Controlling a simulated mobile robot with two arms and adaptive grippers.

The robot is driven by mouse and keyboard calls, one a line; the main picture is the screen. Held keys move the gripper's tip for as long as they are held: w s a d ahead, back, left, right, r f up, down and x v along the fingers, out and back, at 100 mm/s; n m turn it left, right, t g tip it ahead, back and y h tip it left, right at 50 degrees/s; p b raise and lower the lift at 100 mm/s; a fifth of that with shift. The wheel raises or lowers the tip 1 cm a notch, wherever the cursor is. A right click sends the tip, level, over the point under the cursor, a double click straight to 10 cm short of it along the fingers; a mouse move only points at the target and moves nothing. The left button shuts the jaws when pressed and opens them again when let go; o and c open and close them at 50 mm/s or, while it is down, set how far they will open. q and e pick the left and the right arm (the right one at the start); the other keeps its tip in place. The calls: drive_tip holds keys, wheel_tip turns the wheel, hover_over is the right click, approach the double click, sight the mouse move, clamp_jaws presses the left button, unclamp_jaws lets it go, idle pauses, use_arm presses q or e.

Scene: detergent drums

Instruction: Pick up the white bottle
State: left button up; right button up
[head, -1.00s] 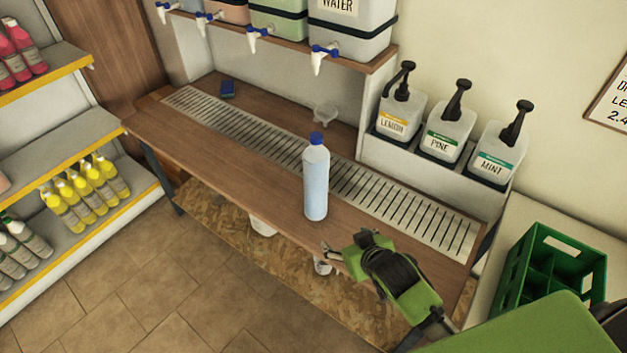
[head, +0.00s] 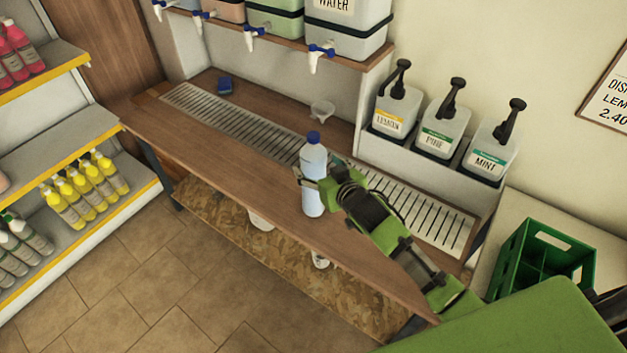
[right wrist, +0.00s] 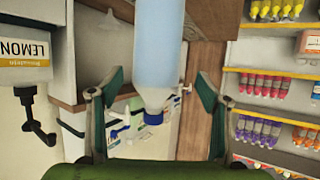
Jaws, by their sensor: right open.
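The white bottle (head: 313,190) looks pale bluish white with a blue cap. It stands upright on the wooden counter, in front of the metal drain grate. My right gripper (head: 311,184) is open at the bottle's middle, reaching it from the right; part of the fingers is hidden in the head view. In the right wrist view the bottle (right wrist: 158,50) shows between the two spread fingers of the gripper (right wrist: 158,100), with a visible gap on each side. My left gripper is not in view.
Pump dispensers (head: 441,133) stand behind on a raised ledge, and tap drums (head: 348,35) sit on a shelf above. A green crate (head: 540,260) is at the right.

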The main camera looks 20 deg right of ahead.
drive_tip(key=shift+w, duration=0.35)
drive_tip(key=x, duration=0.2)
drive_tip(key=p+x, duration=0.1)
drive_tip(key=x, duration=0.1)
drive_tip(key=shift+s+d+f+p, duration=0.1)
drive_tip(key=shift+d+f+p, duration=0.05)
drive_tip(key=shift+d+p, duration=0.15)
drive_tip(key=shift+w+a+f, duration=0.15)
drive_tip(key=shift+w+f, duration=0.05)
drive_tip(key=shift+w, duration=0.15)
drive_tip(key=shift+c, duration=0.5)
drive_tip(key=c, duration=1.9)
drive_tip(key=shift+w+r, duration=0.15)
drive_tip(key=shift+r, duration=0.1)
clamp_jaws()
drive_tip(key=shift+r, duration=0.1)
